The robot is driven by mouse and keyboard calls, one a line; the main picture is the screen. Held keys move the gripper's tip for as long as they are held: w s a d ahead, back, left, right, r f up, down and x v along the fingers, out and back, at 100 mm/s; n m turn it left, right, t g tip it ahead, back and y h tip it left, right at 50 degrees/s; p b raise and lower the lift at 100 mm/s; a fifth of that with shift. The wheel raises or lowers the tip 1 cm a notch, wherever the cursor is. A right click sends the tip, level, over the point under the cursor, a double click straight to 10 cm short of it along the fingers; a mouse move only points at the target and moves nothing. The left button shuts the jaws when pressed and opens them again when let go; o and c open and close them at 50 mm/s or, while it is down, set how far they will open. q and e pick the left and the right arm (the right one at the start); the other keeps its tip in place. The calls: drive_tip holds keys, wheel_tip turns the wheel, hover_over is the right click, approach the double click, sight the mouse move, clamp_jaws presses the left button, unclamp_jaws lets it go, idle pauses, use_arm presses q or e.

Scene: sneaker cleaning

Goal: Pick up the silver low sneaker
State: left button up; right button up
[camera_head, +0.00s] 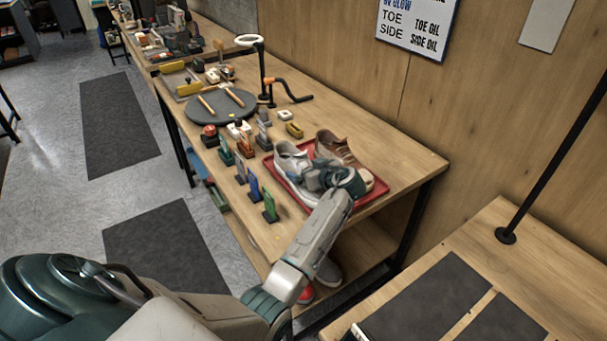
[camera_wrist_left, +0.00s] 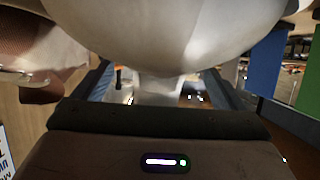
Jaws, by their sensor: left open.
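A silver-grey low sneaker (camera_head: 287,162) lies on a red tray (camera_head: 378,190) at the near end of the workbench in the head view. A brown sneaker (camera_head: 338,149) stands beside it on the right. My left gripper (camera_head: 318,178) is over the tray at the silver sneaker and hides part of both shoes. In the left wrist view, the open fingers (camera_wrist_left: 160,85) point toward a large pale rounded surface of the sneaker (camera_wrist_left: 165,35), which fills the top of the view very close up. Whether they touch it cannot be told. My right gripper is not in view.
A dark round mat (camera_head: 221,106) with wooden-handled tools and a black lamp stand (camera_head: 263,75) are farther back. A second table (camera_head: 560,250) is at right. More shoes sit on the lower shelf.

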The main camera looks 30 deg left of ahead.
use_arm(q)
drive_tip(key=shift+d, duration=0.1)
drive_tip(key=c, duration=1.3)
